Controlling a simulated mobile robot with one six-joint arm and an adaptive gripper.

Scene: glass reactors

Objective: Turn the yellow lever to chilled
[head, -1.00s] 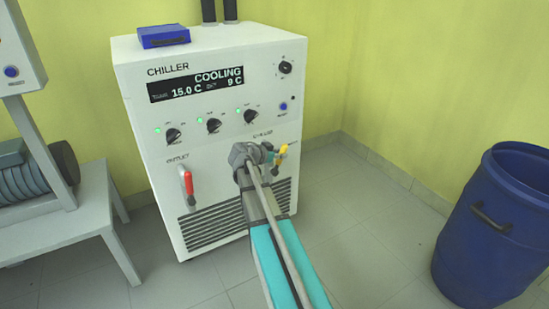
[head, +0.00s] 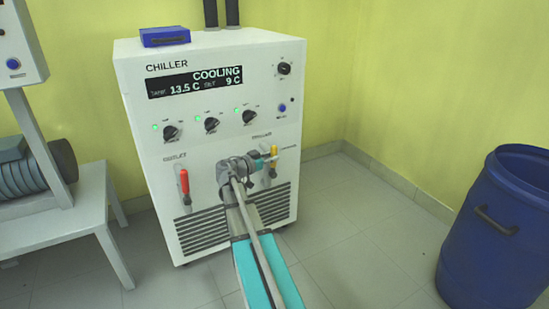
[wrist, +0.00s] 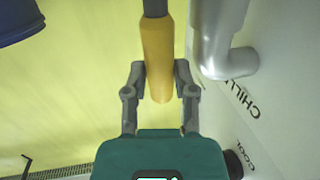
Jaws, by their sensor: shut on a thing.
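The yellow lever (head: 274,153) is on the lower right of the white chiller's front (head: 215,80). It stands roughly upright in the head view. In the wrist view the yellow handle (wrist: 157,50) lies between the two grey fingers of my gripper (wrist: 158,88), which are shut on it. The grip is near the handle's free end. In the head view my gripper (head: 270,159) reaches the lever from the left, and my arm hides part of the panel below. Small lettering is near the lever, too small to read surely in the head view.
A red lever (head: 184,182) is left of my arm on the same panel. The display (head: 195,82) reads COOLING, 13.5 C, set 9 C. A blue barrel (head: 497,235) stands at the right and a grey bench (head: 75,225) at the left. Floor between chiller and barrel is clear.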

